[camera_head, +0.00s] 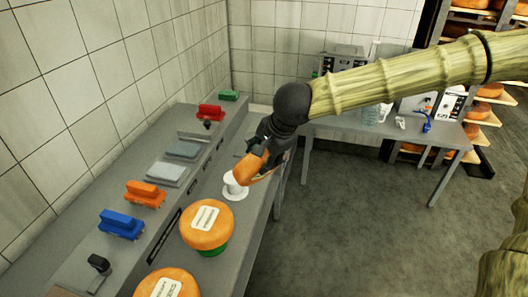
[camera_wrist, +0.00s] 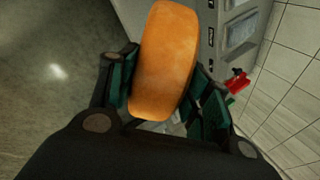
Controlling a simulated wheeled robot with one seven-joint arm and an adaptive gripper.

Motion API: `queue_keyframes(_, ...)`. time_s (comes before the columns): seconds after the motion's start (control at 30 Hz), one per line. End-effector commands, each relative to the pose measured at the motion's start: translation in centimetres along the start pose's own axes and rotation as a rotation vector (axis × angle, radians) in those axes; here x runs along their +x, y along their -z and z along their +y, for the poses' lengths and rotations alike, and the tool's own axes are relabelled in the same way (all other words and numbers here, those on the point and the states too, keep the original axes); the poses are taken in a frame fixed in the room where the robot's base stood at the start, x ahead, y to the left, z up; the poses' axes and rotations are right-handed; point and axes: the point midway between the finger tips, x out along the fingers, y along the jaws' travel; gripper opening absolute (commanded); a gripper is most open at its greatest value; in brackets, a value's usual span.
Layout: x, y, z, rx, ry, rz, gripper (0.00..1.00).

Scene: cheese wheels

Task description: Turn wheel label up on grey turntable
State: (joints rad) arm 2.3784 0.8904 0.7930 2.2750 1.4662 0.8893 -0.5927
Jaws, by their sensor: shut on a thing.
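My gripper (camera_head: 268,158) is shut on an orange cheese wheel (camera_head: 249,168) and holds it tilted on edge. In the wrist view the wheel (camera_wrist: 163,60) sits between the dark green finger pads (camera_wrist: 165,88); no label shows on the side seen there. A pale grey-white turntable (camera_head: 236,193) with a round base and raised centre stands on the bench just below and left of the wheel. It looks empty. Whether the wheel touches it I cannot tell.
A label-up cheese wheel (camera_head: 206,222) sits on a green stand (camera_head: 213,249) nearer me, and another labelled wheel (camera_head: 168,284) is at the bottom edge. Blue (camera_head: 121,224), orange (camera_head: 145,194), red (camera_head: 210,112) and green (camera_head: 229,95) brushes lie along the raised back ledge.

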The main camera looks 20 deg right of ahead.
Motion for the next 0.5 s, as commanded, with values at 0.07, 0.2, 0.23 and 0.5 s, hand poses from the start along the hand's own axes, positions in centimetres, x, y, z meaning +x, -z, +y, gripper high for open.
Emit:
queue_keyframes(0.07, -0.34, 0.01, -0.42, -0.001, -0.011, 0.000, 0.00)
queue_keyframes(0.2, -0.32, -0.02, -0.60, -0.001, -0.039, 0.000, 0.00)
queue_keyframes(0.23, -0.31, -0.02, -0.64, -0.001, -0.046, 0.000, 0.00)
queue_keyframes(0.5, -0.25, -0.01, -0.98, 0.000, -0.104, 0.000, 0.00)
